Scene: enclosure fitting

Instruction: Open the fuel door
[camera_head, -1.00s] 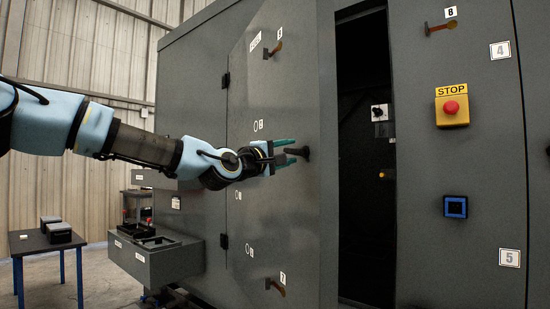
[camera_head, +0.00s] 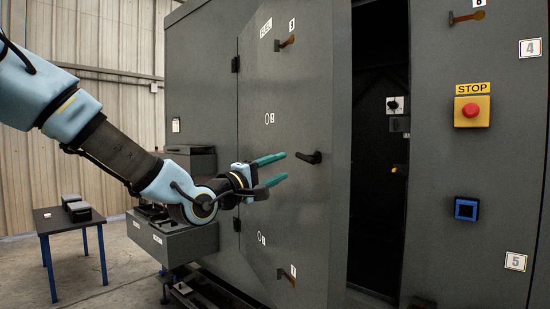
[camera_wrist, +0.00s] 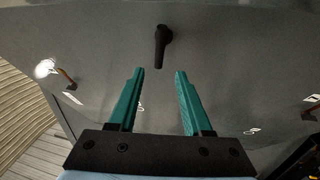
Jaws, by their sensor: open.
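The fuel door (camera_head: 290,110) is a large grey panel, hinged at its left edge and labelled FUEL near its top. It stands ajar beside a dark opening. A black handle (camera_head: 309,157) sticks out near its right edge. In the wrist view the handle (camera_wrist: 161,46) lies ahead, between and beyond the fingertips. My gripper (camera_head: 279,167), with teal fingers, is open and empty, left of the handle and apart from it. Both fingers show in the wrist view (camera_wrist: 159,72).
Orange-handled latches sit at the door's top (camera_head: 284,43) and bottom (camera_head: 286,276). Right of the dark opening (camera_head: 380,190) are a red stop button (camera_head: 471,111) and a blue square button (camera_head: 466,209). A small table (camera_head: 62,222) stands at the left, with open floor beside it.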

